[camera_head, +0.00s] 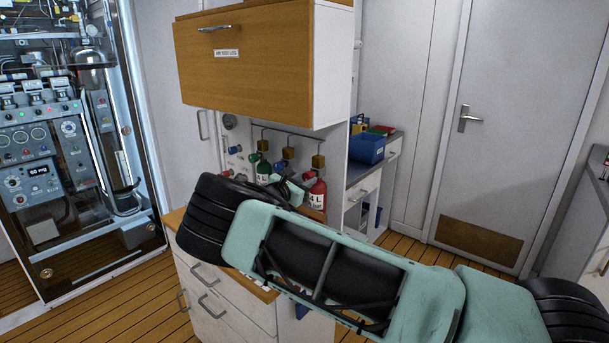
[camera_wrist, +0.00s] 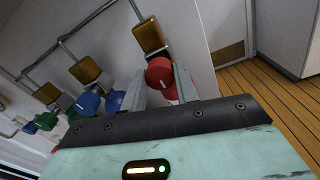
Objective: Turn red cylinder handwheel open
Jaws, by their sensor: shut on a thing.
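The red handwheel (camera_wrist: 160,73) sits below a brass block at the end of a pipe in the wrist view. My gripper (camera_wrist: 162,85) has one finger on each side of it and is shut on it. The red cylinder (camera_head: 317,191) stands upright at the right of the row in the head view. A white mark shows on the red handwheel's face.
A green cylinder (camera_head: 263,170) stands at the left of the row. Blue handwheels (camera_wrist: 88,103) and a green handwheel (camera_wrist: 46,121) lie left of my gripper. A wooden cabinet (camera_head: 240,75) hangs above the row. Wooden floor (camera_wrist: 285,90) is clear at the right.

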